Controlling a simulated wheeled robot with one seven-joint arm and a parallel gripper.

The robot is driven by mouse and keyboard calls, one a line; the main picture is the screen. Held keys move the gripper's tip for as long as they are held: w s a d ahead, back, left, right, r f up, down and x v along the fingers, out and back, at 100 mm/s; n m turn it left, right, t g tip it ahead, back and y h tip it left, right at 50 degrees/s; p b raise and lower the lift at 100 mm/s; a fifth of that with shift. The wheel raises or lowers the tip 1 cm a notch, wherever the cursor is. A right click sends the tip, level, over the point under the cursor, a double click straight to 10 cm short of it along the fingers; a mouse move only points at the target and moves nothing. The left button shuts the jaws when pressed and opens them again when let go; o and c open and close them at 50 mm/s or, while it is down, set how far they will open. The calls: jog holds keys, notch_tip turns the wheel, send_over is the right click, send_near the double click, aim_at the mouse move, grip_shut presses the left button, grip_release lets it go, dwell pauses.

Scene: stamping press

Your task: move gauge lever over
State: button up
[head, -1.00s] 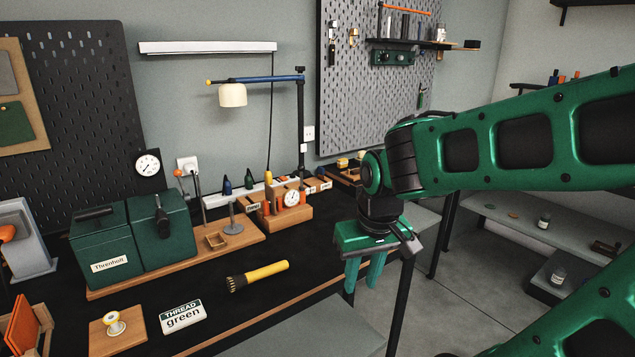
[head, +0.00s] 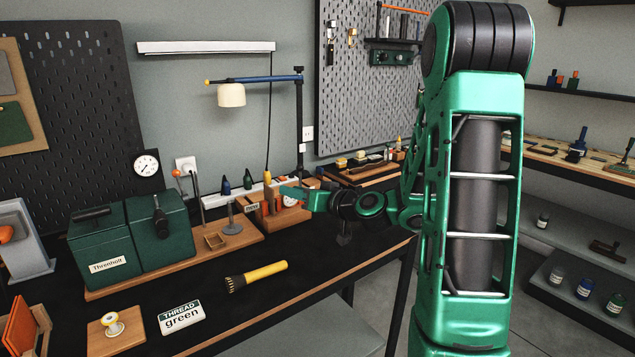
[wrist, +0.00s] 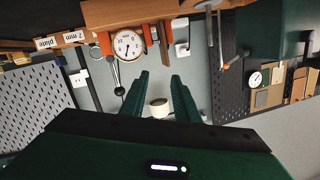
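A white dial gauge (head: 290,201) stands between orange posts on a wooden block (head: 275,215) at the back of the bench. In the wrist view, which is upside down, the gauge (wrist: 128,44) shows its full face and needle, with an orange piece (wrist: 105,43) beside it. In the wrist view, my gripper (wrist: 161,78) is open, with two green fingers apart and nothing held.
Green boxes (head: 130,235) stand left of the block, with a red-knobbed rod (head: 178,174) behind. A second dial (head: 147,165) is by the dark pegboard. A lamp (head: 232,95) hangs above.

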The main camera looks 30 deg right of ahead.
aim_at(302, 169)
jog(key=d+r+m+t+h, duration=0.2)
jog(key=d+m+h, duration=0.1)
jog(key=d, duration=0.5)
jog(key=w, duration=0.8)
jog(key=shift+a, duration=0.3)
jog(key=c, duration=0.6)
